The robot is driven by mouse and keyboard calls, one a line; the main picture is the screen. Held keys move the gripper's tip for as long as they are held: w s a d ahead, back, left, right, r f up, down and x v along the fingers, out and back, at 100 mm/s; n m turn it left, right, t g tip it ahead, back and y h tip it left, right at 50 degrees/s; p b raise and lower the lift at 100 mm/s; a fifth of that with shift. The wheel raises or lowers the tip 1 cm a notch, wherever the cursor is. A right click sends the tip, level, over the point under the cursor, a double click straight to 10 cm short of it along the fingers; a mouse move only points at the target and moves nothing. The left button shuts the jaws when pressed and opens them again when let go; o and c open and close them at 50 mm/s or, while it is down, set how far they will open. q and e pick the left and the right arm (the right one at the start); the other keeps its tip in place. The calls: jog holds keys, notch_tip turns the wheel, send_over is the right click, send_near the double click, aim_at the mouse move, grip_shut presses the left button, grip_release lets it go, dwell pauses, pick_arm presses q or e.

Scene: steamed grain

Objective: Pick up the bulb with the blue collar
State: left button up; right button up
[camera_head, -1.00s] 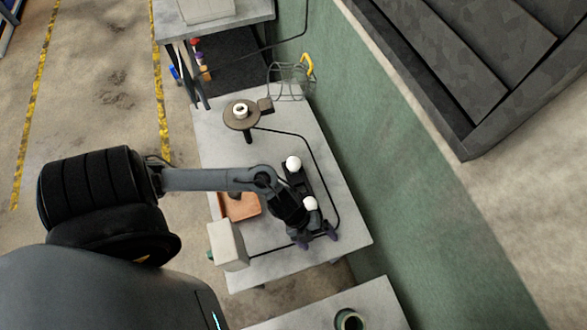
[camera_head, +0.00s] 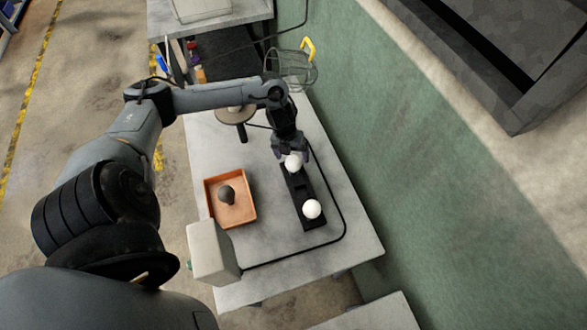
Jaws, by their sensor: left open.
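Two white round bulbs sit on a narrow black holder (camera_head: 300,190) on the light table. The far bulb (camera_head: 293,163) is at the holder's back end and the near bulb (camera_head: 312,209) is toward its front end. No collar colour can be made out on either, as their lower parts are hidden. My left gripper (camera_head: 291,155) is open right at the far bulb, its fingers behind or around it; I cannot tell whether they touch. A dark bulb-like object (camera_head: 227,195) lies in an orange tray (camera_head: 249,222) to the left. My right gripper is not in view.
A pale box (camera_head: 209,252) stands at the table's front left. A black cable runs around the holder's right side. A round brown stand (camera_head: 234,117) and a wire basket with a yellow handle (camera_head: 308,48) are at the back. Bare table lies between tray and holder.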

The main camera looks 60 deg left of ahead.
aim_at(292, 159)
pick_arm(q)
jog(key=shift+w+d+f, duration=0.1)
jog(key=shift+f, duration=1.45)
jog(key=shift+w+d+f, duration=0.1)
jog(key=shift+f, duration=1.45)
jog(key=c, duration=1.1)
